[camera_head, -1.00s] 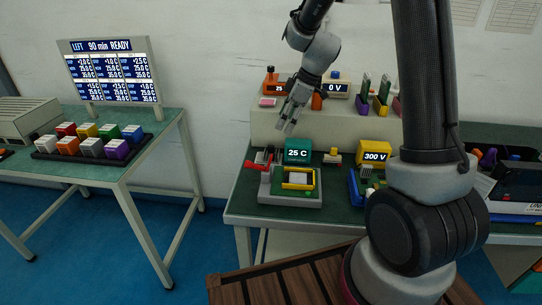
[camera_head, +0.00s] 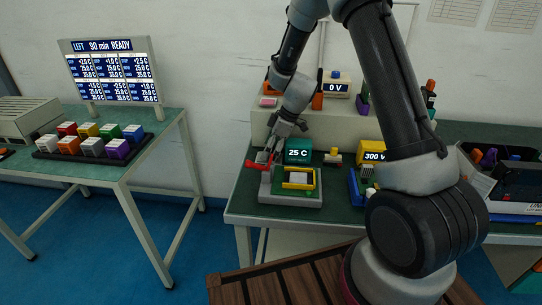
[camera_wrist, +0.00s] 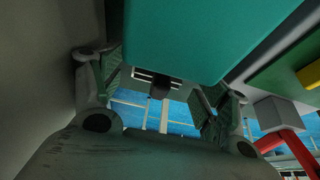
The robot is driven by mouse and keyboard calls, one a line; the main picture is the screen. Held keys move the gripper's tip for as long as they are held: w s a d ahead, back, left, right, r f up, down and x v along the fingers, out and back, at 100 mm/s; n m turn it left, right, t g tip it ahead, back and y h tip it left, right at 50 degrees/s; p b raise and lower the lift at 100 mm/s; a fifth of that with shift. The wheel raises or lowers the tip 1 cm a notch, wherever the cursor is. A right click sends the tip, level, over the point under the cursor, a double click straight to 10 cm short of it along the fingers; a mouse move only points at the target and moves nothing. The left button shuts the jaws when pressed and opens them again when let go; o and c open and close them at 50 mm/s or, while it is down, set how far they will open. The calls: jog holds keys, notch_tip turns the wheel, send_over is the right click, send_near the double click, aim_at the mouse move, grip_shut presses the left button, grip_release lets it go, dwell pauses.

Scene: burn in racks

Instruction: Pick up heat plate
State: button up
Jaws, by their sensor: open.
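A teal box reading 25 C (camera_head: 298,153), the likeliest heat plate, stands on the right-hand green bench behind a grey fixture (camera_head: 290,200). My gripper (camera_head: 270,153) is open and empty, pointing down just left of the teal box and close to the fixture's red lever (camera_head: 258,165). In the wrist view, a large teal surface (camera_wrist: 205,35) fills the upper middle, beyond and between the spread fingers of my gripper (camera_wrist: 162,88). I cannot tell whether the fingers touch it. Its far side is hidden.
The red lever also shows at the right of the wrist view (camera_wrist: 285,142). A yellow box reading 300 V (camera_head: 374,158) and a blue holder (camera_head: 356,186) stand to the right. A grey raised shelf (camera_head: 325,125) runs behind. A left table holds coloured blocks on a black tray (camera_head: 92,158).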

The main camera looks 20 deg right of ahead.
jog(key=c, duration=1.2)
notch_tip(320, 180, up, 10)
